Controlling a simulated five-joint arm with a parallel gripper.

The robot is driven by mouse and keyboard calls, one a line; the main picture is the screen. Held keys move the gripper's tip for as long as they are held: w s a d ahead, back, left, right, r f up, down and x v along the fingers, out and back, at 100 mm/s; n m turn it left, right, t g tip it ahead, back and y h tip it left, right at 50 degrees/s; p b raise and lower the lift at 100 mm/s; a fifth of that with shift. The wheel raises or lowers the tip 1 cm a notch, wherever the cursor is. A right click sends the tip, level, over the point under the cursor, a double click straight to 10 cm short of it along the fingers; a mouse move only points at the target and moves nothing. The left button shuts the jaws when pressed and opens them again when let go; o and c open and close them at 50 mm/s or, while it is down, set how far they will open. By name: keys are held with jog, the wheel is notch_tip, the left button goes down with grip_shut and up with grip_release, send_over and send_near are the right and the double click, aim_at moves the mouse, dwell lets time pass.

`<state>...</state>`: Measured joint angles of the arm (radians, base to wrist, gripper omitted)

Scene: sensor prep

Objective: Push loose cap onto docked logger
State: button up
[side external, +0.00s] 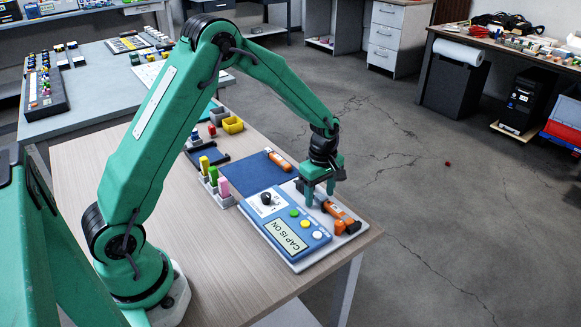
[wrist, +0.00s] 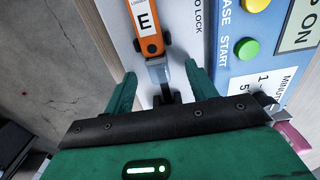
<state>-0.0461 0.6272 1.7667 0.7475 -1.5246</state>
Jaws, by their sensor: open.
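An orange logger (side external: 342,214) lies in the dock at the right side of the blue device; in the wrist view the logger (wrist: 150,25) shows an "E" label and a bare metal end. My gripper (side external: 320,192) is low over the dock, near the logger's metal end. In the wrist view my gripper (wrist: 160,82) is open, with its fingers apart on either side of that end and a small dark part (wrist: 165,97). Nothing is held.
Another orange item (side external: 279,161) lies on a blue mat (side external: 245,175). Coloured pieces (side external: 212,177) stand in a rack to the left.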

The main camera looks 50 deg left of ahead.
jog(key=shift+r, duration=0.8)
dwell(0.8)
jog(key=shift+r, duration=2.8)
jog(key=shift+s+r, duration=0.2)
jog(key=shift+r, duration=0.3)
jog(key=s+d+r+m+t, duration=0.1)
jog(key=s+r+m+t, duration=0.2)
jog(key=s+r+m, duration=0.75)
jog(key=s+d+r+m+t, duration=0.1)
jog(key=s+r+m, duration=0.3)
jog(key=s, duration=1)
jog(key=shift+r+m+t, duration=0.2)
jog(key=shift+m+t, duration=0.6)
jog(key=shift+m, duration=0.95)
